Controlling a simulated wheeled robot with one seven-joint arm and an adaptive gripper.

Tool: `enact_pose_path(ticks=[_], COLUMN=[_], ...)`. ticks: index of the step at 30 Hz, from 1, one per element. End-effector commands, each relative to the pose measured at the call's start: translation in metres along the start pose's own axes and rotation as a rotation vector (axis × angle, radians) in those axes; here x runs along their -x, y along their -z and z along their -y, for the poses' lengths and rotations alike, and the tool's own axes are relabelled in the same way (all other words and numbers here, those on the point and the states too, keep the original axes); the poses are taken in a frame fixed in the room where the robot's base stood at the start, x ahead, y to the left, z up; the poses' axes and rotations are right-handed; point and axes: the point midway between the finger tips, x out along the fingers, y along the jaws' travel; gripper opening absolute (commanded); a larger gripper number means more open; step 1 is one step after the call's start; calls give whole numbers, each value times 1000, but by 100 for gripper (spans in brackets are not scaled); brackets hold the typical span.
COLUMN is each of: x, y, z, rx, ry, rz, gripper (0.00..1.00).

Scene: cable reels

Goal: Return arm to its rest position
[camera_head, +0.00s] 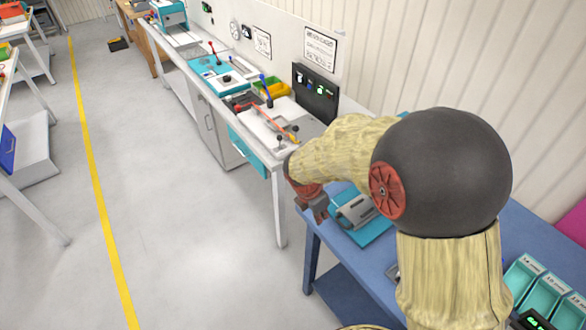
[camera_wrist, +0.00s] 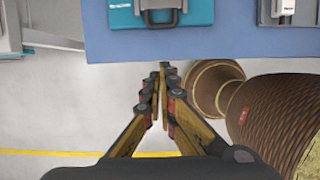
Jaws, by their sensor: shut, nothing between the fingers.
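My gripper (camera_head: 318,208) hangs at the end of my bent arm, by the left corner of the blue table (camera_head: 312,232) in the head view. In the wrist view the two fingers of my gripper (camera_wrist: 162,70) meet at the tips with nothing between them. They point towards the blue table edge (camera_wrist: 110,50), over pale floor. My arm hides part of the blue table in the head view.
A teal fixture with a grey block (camera_head: 355,212) lies on the blue table close to my gripper. Teal bins (camera_head: 545,292) stand at right. A long white bench (camera_head: 270,160) with tools runs behind. Brown, ridged shapes (camera_wrist: 213,88) lie right of my fingers.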

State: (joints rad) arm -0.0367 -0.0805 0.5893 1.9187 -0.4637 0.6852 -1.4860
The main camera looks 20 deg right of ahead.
Motion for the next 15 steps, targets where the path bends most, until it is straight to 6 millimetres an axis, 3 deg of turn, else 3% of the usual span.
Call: enact_pose_path(ticks=[8,11,15], x=[0,-1,1], y=[0,3,20], z=[1,6,38], rx=[-67,-223,-577], ry=[3,22,97], rz=[0,-6,-31], gripper=[0,0,0])
